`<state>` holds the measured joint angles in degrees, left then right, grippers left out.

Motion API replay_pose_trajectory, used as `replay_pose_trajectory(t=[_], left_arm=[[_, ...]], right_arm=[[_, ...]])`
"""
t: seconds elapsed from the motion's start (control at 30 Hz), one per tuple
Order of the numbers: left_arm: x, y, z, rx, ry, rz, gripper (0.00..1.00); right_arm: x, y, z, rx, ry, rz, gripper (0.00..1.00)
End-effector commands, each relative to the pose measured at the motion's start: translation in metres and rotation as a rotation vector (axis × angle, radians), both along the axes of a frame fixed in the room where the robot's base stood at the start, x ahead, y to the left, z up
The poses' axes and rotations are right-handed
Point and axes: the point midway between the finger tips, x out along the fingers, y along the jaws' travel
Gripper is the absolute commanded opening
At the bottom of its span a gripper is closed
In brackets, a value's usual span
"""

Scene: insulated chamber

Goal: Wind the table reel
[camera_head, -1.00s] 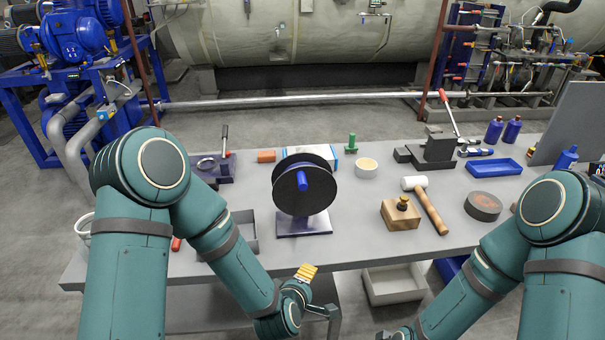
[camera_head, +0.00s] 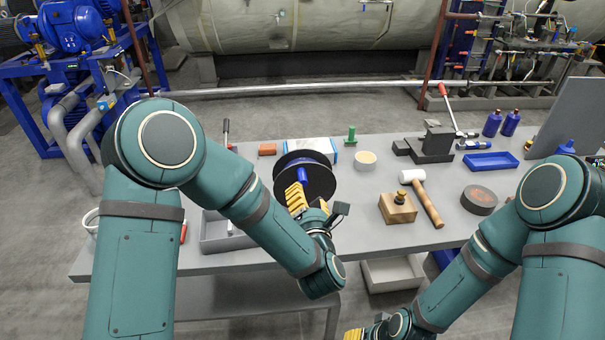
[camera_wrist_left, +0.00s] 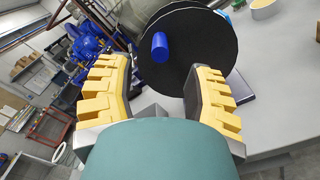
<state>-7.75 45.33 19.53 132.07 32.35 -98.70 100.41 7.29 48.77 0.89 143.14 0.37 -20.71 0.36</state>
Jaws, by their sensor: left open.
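The table reel (camera_head: 320,182) is a black disc standing upright on the workbench, with a blue crank handle (camera_head: 303,174) on its near face. In the left wrist view the reel (camera_wrist_left: 205,60) fills the upper middle, and the blue handle (camera_wrist_left: 160,47) shows beyond and between the yellow fingers. My left gripper (camera_head: 297,197) is in front of the reel in the head view, hiding its lower part and base. In the left wrist view my left gripper (camera_wrist_left: 160,92) is open and empty, its fingers apart. My right gripper (camera_head: 354,334) is partly cut off at the bottom edge.
The workbench (camera_head: 350,230) has a mallet (camera_head: 424,200), a wooden block with a brass knob (camera_head: 398,208), a dark round disc (camera_head: 479,199) and a blue tray (camera_head: 490,161) to the right. A grey tray (camera_head: 222,236) lies left of the reel.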

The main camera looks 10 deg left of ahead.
Motion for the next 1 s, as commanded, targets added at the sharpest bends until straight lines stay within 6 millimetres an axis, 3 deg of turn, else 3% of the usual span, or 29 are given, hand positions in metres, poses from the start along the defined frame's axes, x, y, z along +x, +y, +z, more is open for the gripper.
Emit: replay_pose_trajectory(t=[0.2, 0.4, 0.87, 0.9, 1.0], left_arm=[[0.042, 0.011, 0.001, -0.001, -0.001, 0.004, 0.52], [0.069, 0.017, 0.0, 0.0, 0.001, 0.001, 0.52], [0.08, 0.02, 0.0, 0.0, 0.001, 0.0, 0.52], [0.08, 0.02, 0.0, 0.0, 0.001, 0.0, 0.48], [0.08, 0.02, 0.0, 0.0, 0.001, 0.0, 0.13]], right_arm=[[0.002, 0.0, 0.005, 0.0, -0.003, -0.002, 0.47], [0.002, 0.0, 0.007, -0.001, -0.005, -0.004, 0.47], [0.003, 0.0, 0.007, -0.002, -0.006, -0.004, 0.47], [0.003, 0.0, 0.007, -0.002, -0.006, -0.004, 0.47], [0.003, -0.001, 0.008, -0.002, -0.006, -0.004, 0.47]])
